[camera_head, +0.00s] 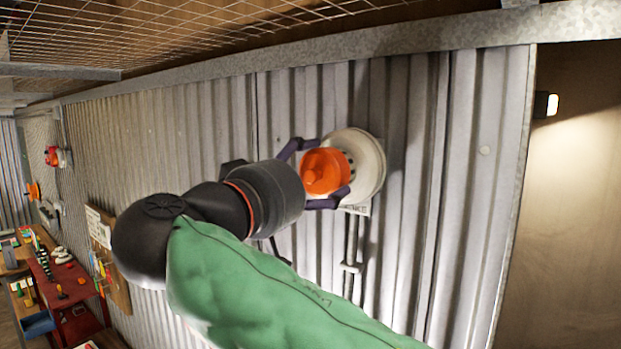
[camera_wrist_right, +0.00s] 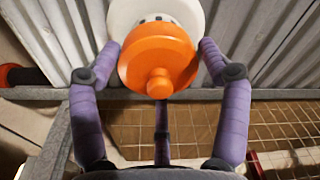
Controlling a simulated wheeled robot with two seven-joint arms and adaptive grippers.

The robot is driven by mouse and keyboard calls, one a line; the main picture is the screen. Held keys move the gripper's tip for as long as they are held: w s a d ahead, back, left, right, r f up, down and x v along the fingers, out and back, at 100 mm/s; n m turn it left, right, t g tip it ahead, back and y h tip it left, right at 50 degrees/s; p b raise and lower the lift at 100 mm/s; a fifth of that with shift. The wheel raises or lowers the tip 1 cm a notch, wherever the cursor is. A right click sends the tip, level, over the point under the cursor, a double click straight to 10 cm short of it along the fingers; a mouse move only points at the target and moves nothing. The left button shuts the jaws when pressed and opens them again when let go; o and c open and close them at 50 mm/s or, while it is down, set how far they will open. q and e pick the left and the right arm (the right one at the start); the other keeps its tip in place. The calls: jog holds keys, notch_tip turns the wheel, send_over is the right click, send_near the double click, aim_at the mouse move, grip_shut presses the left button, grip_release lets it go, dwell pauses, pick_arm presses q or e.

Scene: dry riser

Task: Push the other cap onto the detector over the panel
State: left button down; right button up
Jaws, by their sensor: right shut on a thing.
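An orange cap (camera_head: 325,172) with a small knob is held between the purple fingers of my right gripper (camera_head: 320,173). Behind it, a round white detector (camera_head: 371,168) is fixed to the corrugated metal wall. The cap lies against or just in front of the detector's face; I cannot tell how far on it sits. In the right wrist view the cap (camera_wrist_right: 159,60) covers the lower part of the detector (camera_wrist_right: 150,14), and some dark slots show above the cap. My right gripper is shut on the cap's sides. My left gripper is not in view.
A conduit (camera_head: 350,260) runs down the wall below the detector. A wire mesh (camera_head: 190,25) and a metal rail are above. A red bench (camera_head: 65,285) with tools and another orange item (camera_head: 34,191) on the wall are far left. A lit lamp (camera_head: 546,104) is at right.

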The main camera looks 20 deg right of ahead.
jog(key=shift+x, duration=1.4)
jog(key=o, duration=0.8)
jog(key=shift+d+f, duration=0.1)
jog(key=shift+o, duration=0.2)
jog(key=shift+s, duration=0.1)
jog(key=r+v, duration=0.1)
jog(key=v, duration=1.1)
jog(key=shift+f, duration=0.45)
